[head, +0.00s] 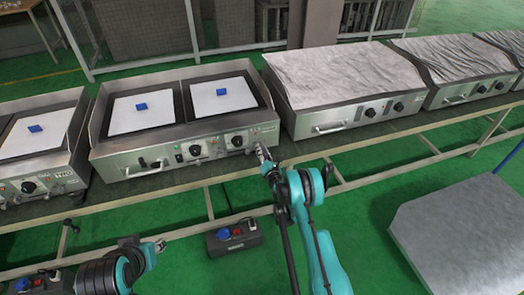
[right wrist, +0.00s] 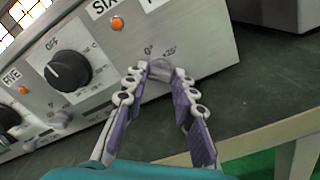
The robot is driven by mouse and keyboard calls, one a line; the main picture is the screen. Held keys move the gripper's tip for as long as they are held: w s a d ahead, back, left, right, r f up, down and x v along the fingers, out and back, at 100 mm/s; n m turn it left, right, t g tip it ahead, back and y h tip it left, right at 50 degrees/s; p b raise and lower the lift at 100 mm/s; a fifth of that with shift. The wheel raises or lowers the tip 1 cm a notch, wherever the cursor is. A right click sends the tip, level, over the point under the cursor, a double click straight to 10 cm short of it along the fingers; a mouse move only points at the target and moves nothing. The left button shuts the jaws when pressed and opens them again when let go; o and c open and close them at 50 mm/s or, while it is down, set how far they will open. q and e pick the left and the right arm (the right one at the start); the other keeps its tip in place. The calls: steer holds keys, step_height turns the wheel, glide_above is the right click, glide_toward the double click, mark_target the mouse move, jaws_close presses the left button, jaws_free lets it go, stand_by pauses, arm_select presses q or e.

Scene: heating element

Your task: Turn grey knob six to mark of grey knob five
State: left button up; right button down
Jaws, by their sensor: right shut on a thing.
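The middle heating unit (head: 150,160) has a steel front panel with black knobs and small grey knobs. In the right wrist view, grey knob six (right wrist: 160,64) sits at the panel's right end, by small degree marks. The fingers of my right gripper (right wrist: 163,70) are closed around it; it is partly hidden between the tips. Another grey knob (right wrist: 60,119), probably knob five, shows left, below a large black knob (right wrist: 70,71). In the head view my right gripper (head: 263,153) is at the panel's right end. My left gripper (head: 160,245) is low, away from the units; its opening is unclear.
The units stand on a long dark bench (head: 350,142). A covered unit (head: 345,85) stands to the right, another unit (head: 40,150) to the left. A grey platform (head: 465,230) is at right.

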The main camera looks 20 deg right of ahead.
steer(key=shift+n, duration=0.9)
steer(key=c, duration=1.2)
jaws_free()
step_height(320, 180, up, 10)
